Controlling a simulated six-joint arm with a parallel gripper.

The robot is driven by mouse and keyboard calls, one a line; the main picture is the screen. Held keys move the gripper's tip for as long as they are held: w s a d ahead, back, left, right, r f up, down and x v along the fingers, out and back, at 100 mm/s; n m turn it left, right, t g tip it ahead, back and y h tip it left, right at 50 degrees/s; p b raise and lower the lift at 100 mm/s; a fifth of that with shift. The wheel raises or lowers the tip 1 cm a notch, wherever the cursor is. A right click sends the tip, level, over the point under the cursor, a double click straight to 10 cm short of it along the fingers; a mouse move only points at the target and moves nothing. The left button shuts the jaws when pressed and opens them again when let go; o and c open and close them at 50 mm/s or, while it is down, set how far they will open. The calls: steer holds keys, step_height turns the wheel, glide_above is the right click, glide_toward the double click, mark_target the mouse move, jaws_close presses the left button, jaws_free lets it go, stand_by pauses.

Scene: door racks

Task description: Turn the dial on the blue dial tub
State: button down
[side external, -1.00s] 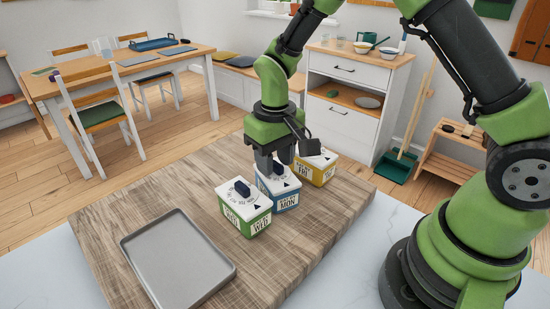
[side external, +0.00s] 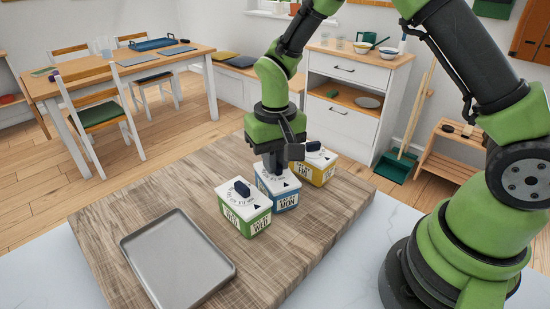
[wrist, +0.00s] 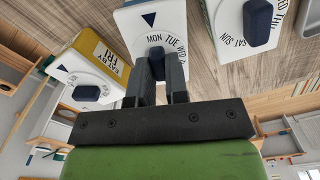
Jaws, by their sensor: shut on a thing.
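The blue dial tub (side external: 280,199) stands on the wooden board between two similar tubs, with "MON" on its front label. It has a white lid with day names around a dark blue dial knob (wrist: 156,55). My gripper (side external: 273,164) is directly above it, pointing down, with its fingers at the lid. In the wrist view my gripper (wrist: 160,78) is shut on the knob, one finger on each side. The lid's dark triangle mark (wrist: 149,19) and the letters "MON TUE WED" show near the knob. The fingers hide part of the lid.
A green dial tub (side external: 243,214) labelled WED stands close on the left, and a yellow dial tub (side external: 318,170) labelled FRI close on the right. A grey tray (side external: 178,262) lies at the board's front left. The wooden board (side external: 130,205) is clear at left.

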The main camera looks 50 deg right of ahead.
steer(key=c, duration=1.1)
jaws_free()
step_height(320, 180, up, 10)
steer(key=s+r+t, duration=0.2)
steer(key=s+r, duration=0.1)
steer(key=s, duration=0.3)
steer(key=s+r+t+y, duration=0.1)
steer(key=s+r+t, duration=0.1)
steer(key=s+r, duration=0.2)
steer(key=s+r+t+y, duration=0.1)
steer(key=s+r+t, duration=0.2)
steer(key=s, duration=0.5)
steer(key=shift+d+r, duration=0.15)
steer(key=shift+d, duration=0.15)
